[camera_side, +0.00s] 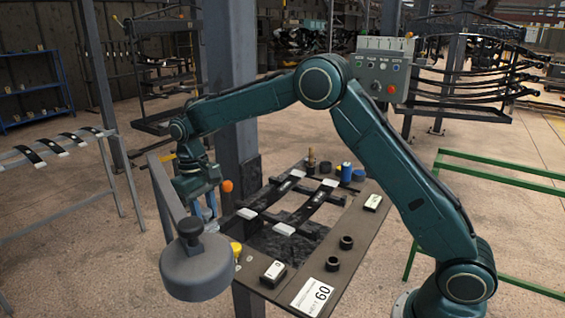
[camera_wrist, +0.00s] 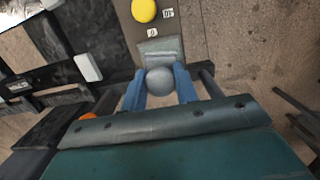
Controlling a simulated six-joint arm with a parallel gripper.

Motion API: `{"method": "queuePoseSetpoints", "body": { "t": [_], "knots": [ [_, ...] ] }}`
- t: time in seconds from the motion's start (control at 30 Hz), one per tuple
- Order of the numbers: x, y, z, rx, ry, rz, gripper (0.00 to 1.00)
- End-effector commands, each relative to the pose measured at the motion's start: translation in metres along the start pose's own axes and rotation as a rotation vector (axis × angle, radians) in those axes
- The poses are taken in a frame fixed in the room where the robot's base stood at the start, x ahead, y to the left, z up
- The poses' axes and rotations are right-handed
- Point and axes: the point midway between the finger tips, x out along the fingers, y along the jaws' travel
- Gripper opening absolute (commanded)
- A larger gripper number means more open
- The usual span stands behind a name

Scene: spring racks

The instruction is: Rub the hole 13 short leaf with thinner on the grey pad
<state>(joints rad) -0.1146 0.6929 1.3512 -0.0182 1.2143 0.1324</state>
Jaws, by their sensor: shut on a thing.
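My gripper (camera_side: 208,207) is at the table's left edge, its blue fingers pointing down. In the wrist view, my gripper (camera_wrist: 160,88) is shut on a grey rounded knob (camera_wrist: 160,80). A pale grey pad-like block (camera_wrist: 160,48) shows just beyond the knob; I cannot tell whether the two are joined. Two dark short leaves with pale end pieces, a left one (camera_side: 272,192) and a right one (camera_side: 312,205), lie across the table's rack. I cannot read which is hole 13. No wet film shows on the pad.
A grey round pot (camera_side: 195,272) with a dark knob stands before the table's left edge, partly hiding that side. A yellow round piece (camera_wrist: 143,10) lies near my gripper. A blue can (camera_side: 346,172), two black rings (camera_side: 346,242) and a "60" card (camera_side: 313,297) are on the table.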

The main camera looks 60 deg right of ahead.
Motion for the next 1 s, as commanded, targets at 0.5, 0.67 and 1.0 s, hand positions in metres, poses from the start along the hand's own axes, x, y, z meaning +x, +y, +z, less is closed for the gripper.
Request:
{"method": "queuePoseSetpoints", "body": {
  "t": [0.5,0.67,1.0],
  "knots": [
    [-0.027,0.000,0.003,0.000,0.001,0.000,0.06],
    [-0.029,0.000,0.003,0.000,0.001,0.000,0.06],
    [-0.028,0.000,0.003,0.000,0.001,0.000,0.06]
  ]
}}
